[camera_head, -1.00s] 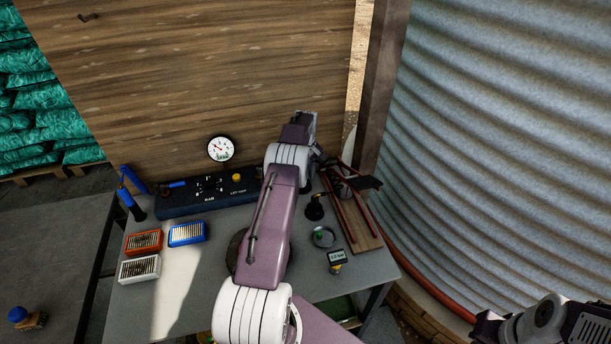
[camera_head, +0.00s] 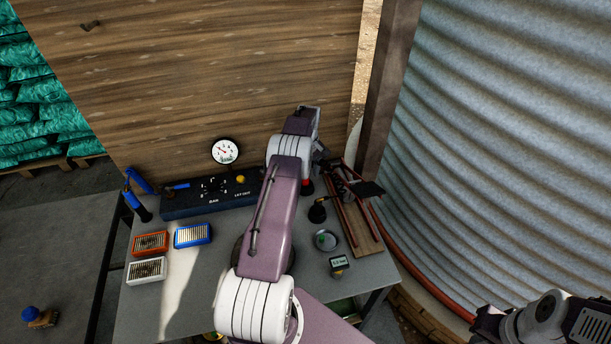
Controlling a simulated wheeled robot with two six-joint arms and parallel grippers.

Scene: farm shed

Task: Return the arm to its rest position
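My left arm rises from the bottom middle over the workbench (camera_head: 190,290). Its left gripper (camera_head: 352,185) hangs above a wooden board with red rails (camera_head: 362,232) at the bench's right end. The fingers are small and dark there, so I cannot tell whether they are open or hold anything. My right arm shows only in the lower right corner, with its dark end (camera_head: 488,322) beside the corrugated metal wall. Its fingers cannot be made out.
A blue control panel (camera_head: 190,205) with a round gauge (camera_head: 225,151) stands at the bench's back. Orange (camera_head: 151,243), blue (camera_head: 192,235) and white (camera_head: 146,270) boxes lie at left. A small display (camera_head: 340,262) and round dish (camera_head: 326,240) lie right. Corrugated metal wall (camera_head: 510,150) bounds the right.

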